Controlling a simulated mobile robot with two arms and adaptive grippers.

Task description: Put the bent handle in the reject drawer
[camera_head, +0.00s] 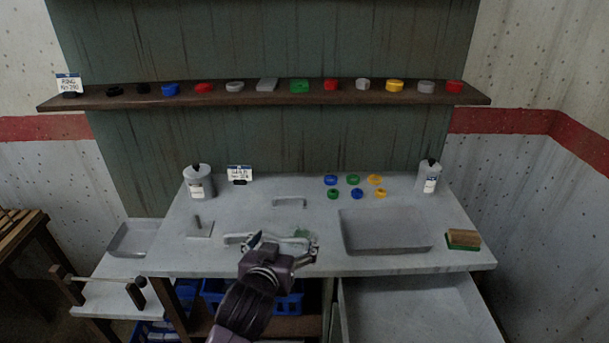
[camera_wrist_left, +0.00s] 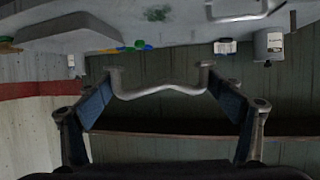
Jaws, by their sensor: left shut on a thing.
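A grey handle with a kinked middle, the bent handle (camera_wrist_left: 160,91), is between the blue-padded fingers of my left gripper (camera_wrist_left: 160,104) in the left wrist view. The gripper is shut on it, with one finger at each end. In the head view the left gripper (camera_head: 282,243) is over the front middle of the worktop, with the bent handle (camera_head: 232,239) partly hidden by it. Its height above the worktop is hard to judge. An open drawer (camera_head: 415,305) sticks out under the worktop at the right; I see no label on it. My right gripper is out of view.
Another handle (camera_head: 289,201) lies behind on the worktop (camera_head: 320,265). Several coloured rings (camera_head: 353,180) and two canisters (camera_head: 198,182) stand at the back. Blue crates (camera_head: 213,291) are below.

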